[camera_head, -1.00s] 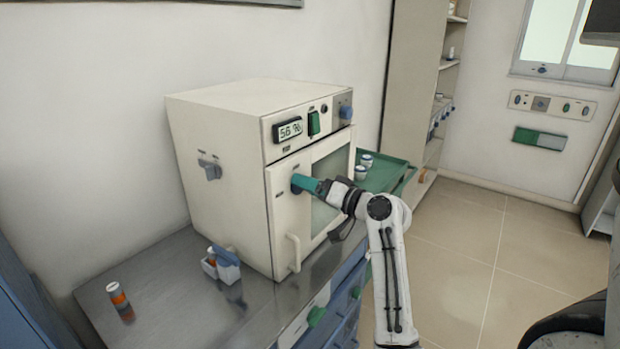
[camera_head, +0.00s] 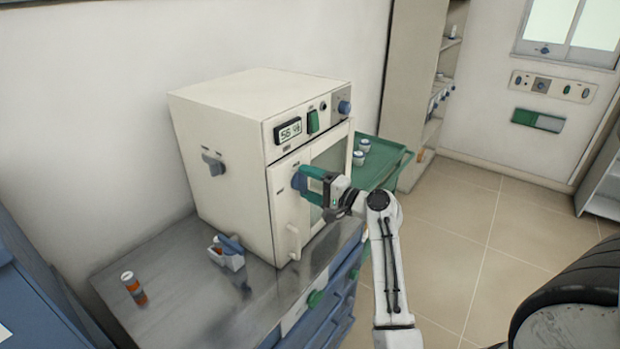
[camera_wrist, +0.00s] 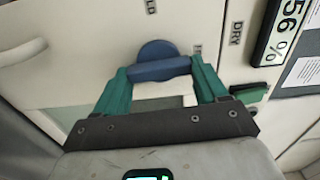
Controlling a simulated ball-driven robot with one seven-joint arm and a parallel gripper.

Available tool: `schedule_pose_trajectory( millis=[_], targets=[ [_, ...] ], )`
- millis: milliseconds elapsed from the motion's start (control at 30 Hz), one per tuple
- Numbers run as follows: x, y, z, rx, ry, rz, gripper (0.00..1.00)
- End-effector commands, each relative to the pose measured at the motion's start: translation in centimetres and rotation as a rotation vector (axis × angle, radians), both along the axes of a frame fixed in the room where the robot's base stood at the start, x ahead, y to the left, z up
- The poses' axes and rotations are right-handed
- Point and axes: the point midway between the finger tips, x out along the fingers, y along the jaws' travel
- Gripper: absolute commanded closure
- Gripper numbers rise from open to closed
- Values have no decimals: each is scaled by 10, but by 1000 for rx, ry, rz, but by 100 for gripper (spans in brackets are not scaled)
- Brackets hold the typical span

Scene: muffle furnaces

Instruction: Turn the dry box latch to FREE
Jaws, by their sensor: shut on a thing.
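The dry box (camera_head: 220,135) is a cream cabinet on a metal-topped bench, with its front door closed. Its latch (camera_head: 298,182) is a blue knob on the door front, with a round base and a raised bar. In the wrist view the latch bar (camera_wrist: 160,70) lies crosswise between my teal fingers. My gripper (camera_head: 308,180) is shut on the bar, one finger at each end. A label ending in "LD" shows above the latch in the wrist view; a second small label beside it is too blurred to read.
A display (camera_head: 288,131) reading 56 %, a green switch (camera_head: 313,121) and a blue knob (camera_head: 344,107) sit above the door. A white handle (camera_head: 293,242) is low on the door. An orange bottle (camera_head: 133,288) and a small white holder (camera_head: 227,254) stand on the bench.

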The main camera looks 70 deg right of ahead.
Motion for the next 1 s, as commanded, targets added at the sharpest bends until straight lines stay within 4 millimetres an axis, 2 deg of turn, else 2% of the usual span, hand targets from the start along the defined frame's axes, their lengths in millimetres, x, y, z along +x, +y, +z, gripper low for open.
schedule_pose_trajectory(
  millis=[667, 700, 933, 1000],
  targets=[
    [-1, -1, -1, 64, -15, -2, 58],
    [-1, -1, -1, 64, -15, -2, 26],
    [-1, -1, -1, 62, -14, -1, 4],
    [-1, 0, -1, 61, -15, -1, 2]
  ],
)
